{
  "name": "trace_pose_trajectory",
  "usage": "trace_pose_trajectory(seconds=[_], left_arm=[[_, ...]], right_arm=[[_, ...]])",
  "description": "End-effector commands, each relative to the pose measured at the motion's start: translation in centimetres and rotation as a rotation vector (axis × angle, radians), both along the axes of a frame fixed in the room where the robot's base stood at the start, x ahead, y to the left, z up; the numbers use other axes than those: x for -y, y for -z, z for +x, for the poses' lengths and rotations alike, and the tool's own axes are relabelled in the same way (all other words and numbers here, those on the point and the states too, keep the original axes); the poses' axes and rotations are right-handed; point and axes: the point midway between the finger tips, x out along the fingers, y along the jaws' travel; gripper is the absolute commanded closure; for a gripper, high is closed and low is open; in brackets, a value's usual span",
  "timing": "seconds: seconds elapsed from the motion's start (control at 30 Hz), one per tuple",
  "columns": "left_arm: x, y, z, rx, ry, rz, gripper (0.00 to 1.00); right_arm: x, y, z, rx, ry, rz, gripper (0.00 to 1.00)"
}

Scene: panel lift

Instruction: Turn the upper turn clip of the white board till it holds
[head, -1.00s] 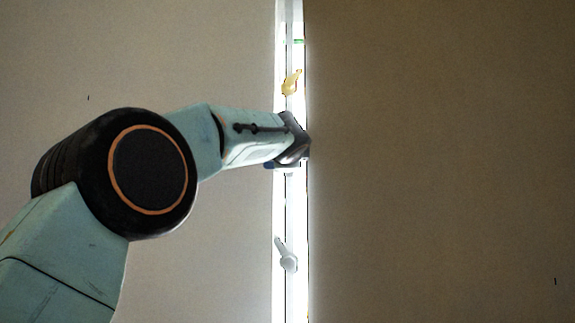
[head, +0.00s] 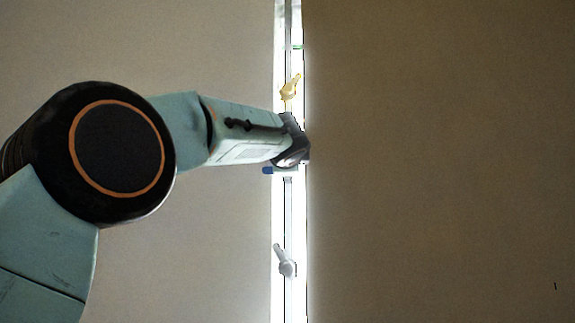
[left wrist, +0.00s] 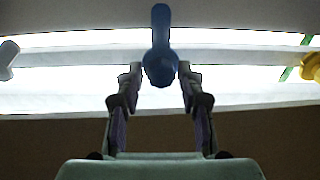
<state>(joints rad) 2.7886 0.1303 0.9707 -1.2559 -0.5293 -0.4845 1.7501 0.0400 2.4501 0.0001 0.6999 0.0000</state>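A blue turn clip (left wrist: 159,50) sits in the middle of the left wrist view, its lever pointing up there and its round end between my fingers. In the head view only its blue tip (head: 267,170) shows, pointing left; my gripper hides the rest. My left gripper (left wrist: 160,82) has its two fingers apart, one on each side of the clip's round end. Whether they touch it is not clear. In the head view my left gripper (head: 291,152) is at the bright white strip (head: 290,215). My right gripper is not in view.
A yellow clip (head: 290,87) sits above my gripper on the strip and a grey clip (head: 286,262) below it. A beige panel (head: 200,50) lies left of the strip and a darker brown panel (head: 440,160) right of it.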

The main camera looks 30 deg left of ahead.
Motion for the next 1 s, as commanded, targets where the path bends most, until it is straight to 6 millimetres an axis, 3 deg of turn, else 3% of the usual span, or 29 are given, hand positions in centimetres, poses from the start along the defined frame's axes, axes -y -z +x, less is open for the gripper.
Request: trace_pose_trajectory(seconds=[0.4, 1.0], left_arm=[[2.6, 0.1, -3.9, -0.003, 0.001, 0.001, 0.62], [2.8, 0.1, -4.3, -0.002, 0.000, 0.000, 0.62]], right_arm=[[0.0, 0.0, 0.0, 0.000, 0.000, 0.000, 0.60], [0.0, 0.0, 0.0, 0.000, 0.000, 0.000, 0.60]])
